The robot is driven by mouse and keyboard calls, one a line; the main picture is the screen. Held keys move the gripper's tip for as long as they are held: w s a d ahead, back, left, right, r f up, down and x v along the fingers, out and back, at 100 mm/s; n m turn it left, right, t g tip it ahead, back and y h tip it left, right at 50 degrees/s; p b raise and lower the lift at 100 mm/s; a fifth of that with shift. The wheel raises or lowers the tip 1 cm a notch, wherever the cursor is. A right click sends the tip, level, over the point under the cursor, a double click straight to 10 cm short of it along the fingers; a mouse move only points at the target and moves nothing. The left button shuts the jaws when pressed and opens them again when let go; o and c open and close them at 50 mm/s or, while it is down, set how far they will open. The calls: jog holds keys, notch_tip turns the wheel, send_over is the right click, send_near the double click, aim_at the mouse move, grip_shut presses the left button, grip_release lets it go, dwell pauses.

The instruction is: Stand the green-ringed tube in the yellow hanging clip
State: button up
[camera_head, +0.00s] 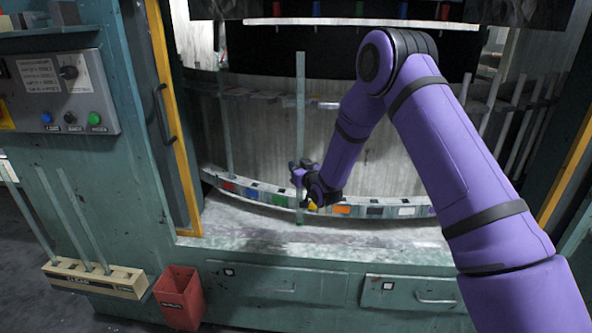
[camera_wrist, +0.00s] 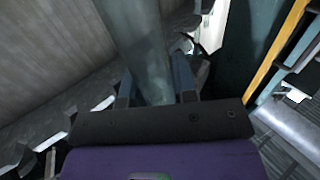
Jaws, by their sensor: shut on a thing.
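A long clear glass tube (camera_head: 300,100) stands upright in my gripper (camera_head: 300,176), in front of the curved rail inside the cabinet. Its lower end shows a greenish tint near the rail, too small to make out clearly as a ring. In the wrist view the tube (camera_wrist: 140,45) passes between the two fingers (camera_wrist: 155,88), which are shut on it. The yellow clip (camera_head: 312,206) is on the lower rail, just right of the tube's lower end and partly hidden by my wrist. I cannot tell whether the tube touches any clip.
The lower rail (camera_head: 386,212) carries several coloured clip positions. Another tube (camera_head: 225,125) stands at its left, and several more at the far right. A yellow-edged door frame (camera_head: 174,120) bounds the left side. A tube box (camera_head: 95,279) and red bin (camera_head: 180,297) are outside.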

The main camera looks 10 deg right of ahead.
jog(key=shift+w+d, duration=2.45)
jog(key=shift+w, duration=2.5)
jog(key=shift+w+d, duration=2.4)
jog(key=shift+w, duration=2.5)
notch_tip(320, 180, down, 7)
jog(key=shift+r, duration=0.15)
jog(key=o, duration=1)
jog(key=shift+o, duration=0.2)
jog(key=shift+s, duration=0.15)
